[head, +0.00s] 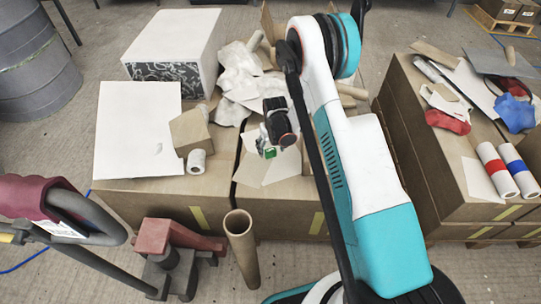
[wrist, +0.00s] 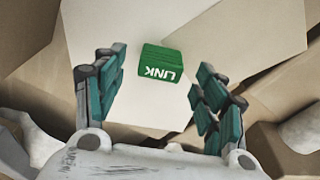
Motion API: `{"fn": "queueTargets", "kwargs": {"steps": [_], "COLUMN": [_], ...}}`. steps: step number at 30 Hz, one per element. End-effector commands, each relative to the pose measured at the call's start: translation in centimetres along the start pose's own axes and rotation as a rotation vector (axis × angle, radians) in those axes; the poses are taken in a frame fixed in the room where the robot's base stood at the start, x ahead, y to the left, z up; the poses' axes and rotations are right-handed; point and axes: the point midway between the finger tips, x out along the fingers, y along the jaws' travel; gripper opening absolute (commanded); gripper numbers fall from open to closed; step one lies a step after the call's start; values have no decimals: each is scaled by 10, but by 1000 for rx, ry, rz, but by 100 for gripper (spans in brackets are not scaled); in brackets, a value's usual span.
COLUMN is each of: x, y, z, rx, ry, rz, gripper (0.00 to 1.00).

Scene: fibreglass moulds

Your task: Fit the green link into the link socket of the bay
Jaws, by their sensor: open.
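The green link (wrist: 161,62) is a small green block with white "LINK" lettering. In the wrist view it lies on a pale sheet, a little beyond the fingertips and nearer the left finger. My gripper (wrist: 157,85) is open, its teal-padded fingers spread wide with nothing between the pads. In the head view the green link (head: 270,153) shows as a small green patch just below my gripper (head: 266,148), partly hidden by it. I cannot make out the bay or its link socket in either view.
Cardboard boxes (head: 165,198) carry a white board (head: 137,125), crumpled paper (head: 236,75) and a white roll (head: 196,161). A white block (head: 172,45) stands behind. A cardboard tube (head: 241,248) stands in front.

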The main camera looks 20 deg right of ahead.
Motion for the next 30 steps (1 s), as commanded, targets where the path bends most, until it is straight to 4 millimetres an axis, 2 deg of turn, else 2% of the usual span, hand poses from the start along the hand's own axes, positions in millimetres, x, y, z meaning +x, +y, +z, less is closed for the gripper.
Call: {"fn": "queueTargets", "kwargs": {"steps": [1,6,13,18,19,22,23,30], "x": [13,31,30,30,30,30,30,29], "y": [0,0,0,0,0,0,0,0], "z": [1,0,0,0,0,0,0,0], "rx": [0,0,0,0,0,0,0,0], "ry": [0,0,0,0,0,0,0,0], "rz": [0,0,0,0,0,0,0,0], "gripper": [65,65,65,26,21,21,18,18]}}
